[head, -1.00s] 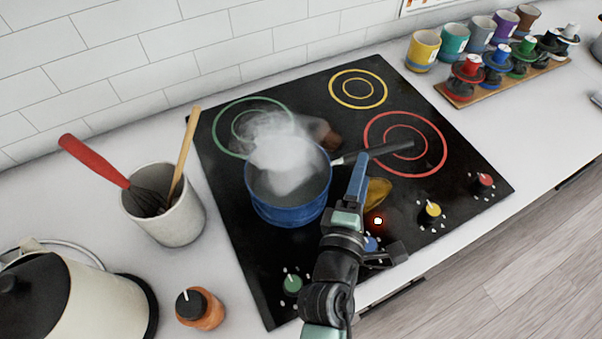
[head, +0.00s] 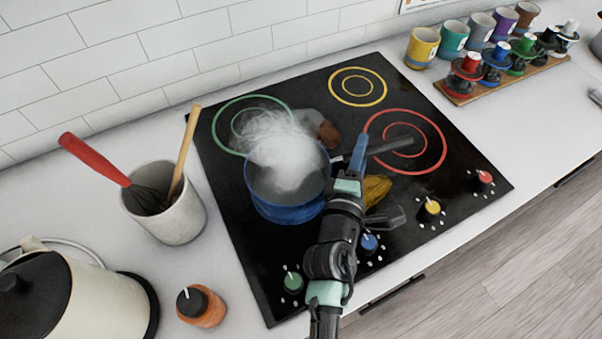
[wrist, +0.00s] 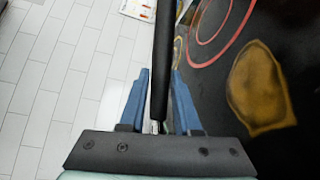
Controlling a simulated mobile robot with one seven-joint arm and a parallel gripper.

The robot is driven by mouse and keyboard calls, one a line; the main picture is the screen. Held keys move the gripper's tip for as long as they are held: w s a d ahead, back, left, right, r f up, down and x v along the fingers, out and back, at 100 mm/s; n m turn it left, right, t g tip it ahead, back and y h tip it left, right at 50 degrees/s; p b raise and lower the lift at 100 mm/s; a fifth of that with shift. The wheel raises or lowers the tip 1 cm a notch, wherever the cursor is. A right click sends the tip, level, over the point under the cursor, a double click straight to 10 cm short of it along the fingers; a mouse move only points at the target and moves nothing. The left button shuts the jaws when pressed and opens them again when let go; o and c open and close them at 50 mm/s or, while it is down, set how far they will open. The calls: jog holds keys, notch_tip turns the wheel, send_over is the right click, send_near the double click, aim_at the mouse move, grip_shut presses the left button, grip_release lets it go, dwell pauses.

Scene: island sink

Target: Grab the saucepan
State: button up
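The blue saucepan (head: 285,214) stands on the black cooktop, with white steam rising from it. Its dark handle (head: 387,147) points right over the red ring. My gripper (head: 359,147) is at the handle, near the end closer to the pan. In the wrist view, the handle (wrist: 163,60) runs between the two blue fingers of my gripper (wrist: 162,76). The fingers are apart, with a narrow gap beside the handle on the left; the right finger is very close to it. The pan's body is out of the wrist view.
The cooktop (head: 232,190) has a yellow food piece (head: 377,188) right of my gripper and a brown piece (head: 328,132) behind the pan. A utensil crock (head: 177,221), kettle (head: 105,303) and orange jar (head: 203,308) stand left. Cups and a rack (head: 515,82) stand back right.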

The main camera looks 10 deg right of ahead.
grip_shut()
dwell(0.9)
jog(key=shift+r, duration=0.15)
